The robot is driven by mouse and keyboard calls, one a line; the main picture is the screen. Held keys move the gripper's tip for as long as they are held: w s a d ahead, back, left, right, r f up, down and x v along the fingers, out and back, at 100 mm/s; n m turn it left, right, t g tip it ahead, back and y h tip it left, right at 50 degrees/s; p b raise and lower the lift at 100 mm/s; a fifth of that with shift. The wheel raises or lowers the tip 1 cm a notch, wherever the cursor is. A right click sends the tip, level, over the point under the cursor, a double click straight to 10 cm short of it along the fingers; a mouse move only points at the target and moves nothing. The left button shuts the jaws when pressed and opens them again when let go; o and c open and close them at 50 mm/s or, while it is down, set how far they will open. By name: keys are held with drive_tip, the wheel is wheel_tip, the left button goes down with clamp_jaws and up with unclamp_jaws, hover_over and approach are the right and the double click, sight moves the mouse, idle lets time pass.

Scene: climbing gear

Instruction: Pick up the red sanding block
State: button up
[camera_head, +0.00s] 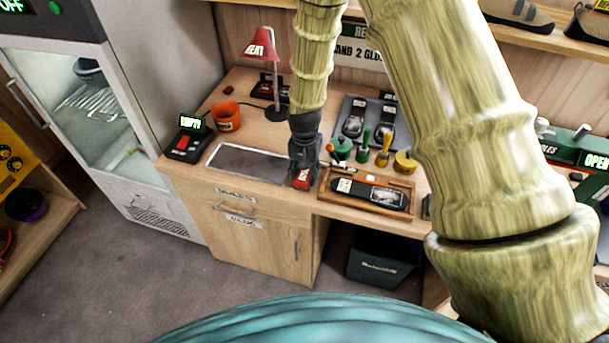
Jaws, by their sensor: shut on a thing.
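The red sanding block (302,180) shows as a small red piece at the tip of my gripper (303,172). My gripper is dark, points down and is shut on the block. It is over the front part of the wooden workbench, between the grey metal-edged panel and the wooden tray. Most of the block is hidden by the gripper's fingers. I cannot tell whether the block touches the bench.
A wooden tray (341,196) holding a dark shoe is just right of my gripper. Several tools and pots stand behind it. A grey panel (222,160), orange pot (227,115) and red lamp (262,45) are to the left. A dark bin (378,262) stands below.

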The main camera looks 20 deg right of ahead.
drive_tip(key=shift+r, duration=0.4)
drive_tip(key=shift+s+a+r+b, duration=0.1)
drive_tip(key=shift+r+b, duration=0.75)
drive_tip(key=s+a+b, duration=0.2)
drive_tip(key=s+a, duration=0.1)
drive_tip(key=s, duration=0.4)
drive_tip(key=s+a+r+b, duration=0.1)
drive_tip(key=s+a+b, duration=0.2)
drive_tip(key=s, duration=0.4)
drive_tip(key=shift+s+r, duration=0.25)
drive_tip(key=shift+r, duration=0.05)
